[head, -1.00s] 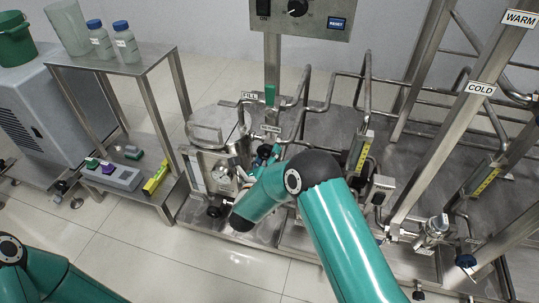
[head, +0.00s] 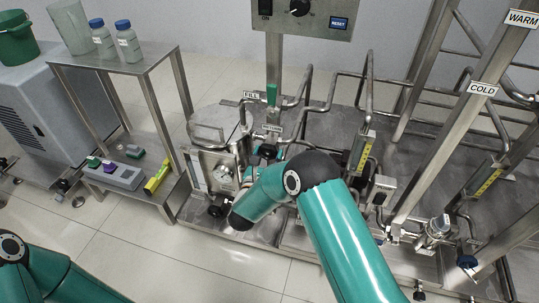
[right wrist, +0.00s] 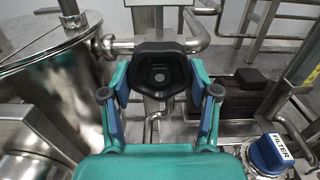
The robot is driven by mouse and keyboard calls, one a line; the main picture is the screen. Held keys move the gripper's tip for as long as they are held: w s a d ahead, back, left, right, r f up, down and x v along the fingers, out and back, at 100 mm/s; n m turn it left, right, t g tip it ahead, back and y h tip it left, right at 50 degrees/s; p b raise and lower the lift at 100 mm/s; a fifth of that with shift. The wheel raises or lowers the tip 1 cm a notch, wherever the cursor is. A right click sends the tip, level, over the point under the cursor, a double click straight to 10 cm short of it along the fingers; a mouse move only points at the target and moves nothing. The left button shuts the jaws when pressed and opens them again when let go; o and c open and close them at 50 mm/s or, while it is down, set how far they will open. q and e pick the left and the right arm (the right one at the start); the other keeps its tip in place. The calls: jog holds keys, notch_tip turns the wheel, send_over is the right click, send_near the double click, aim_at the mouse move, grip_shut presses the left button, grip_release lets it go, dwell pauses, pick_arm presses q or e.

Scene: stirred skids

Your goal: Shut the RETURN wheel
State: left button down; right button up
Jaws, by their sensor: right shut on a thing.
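A black hand wheel (right wrist: 158,78) sits upright between the fingers of my right gripper (right wrist: 159,88) in the right wrist view. The blue-padded fingers press on it from both sides, so the gripper is shut on it. No label on this wheel is readable there. In the head view my right arm reaches to the pipework beside the steel vessel, under a small white tag (head: 271,128) too small to read surely. My own forearm hides most of the hand there. My left gripper is out of view; only part of the left arm shows at lower left.
The steel vessel (right wrist: 50,62) stands close left of the hand. A blue knob marked FILTER (right wrist: 268,154) is at lower right. Pipes surround the wheel. A control box (head: 305,17) hangs above, and a steel trolley (head: 115,57) with bottles stands left.

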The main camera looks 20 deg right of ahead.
jog(key=shift+s+d+f, duration=0.1)
jog(key=shift+d+f, duration=0.05)
jog(key=shift+f, duration=0.2)
jog(key=o, duration=1.1)
jog(key=shift+o, duration=0.3)
jog(key=shift+r, duration=0.15)
jog(key=v, duration=1.2)
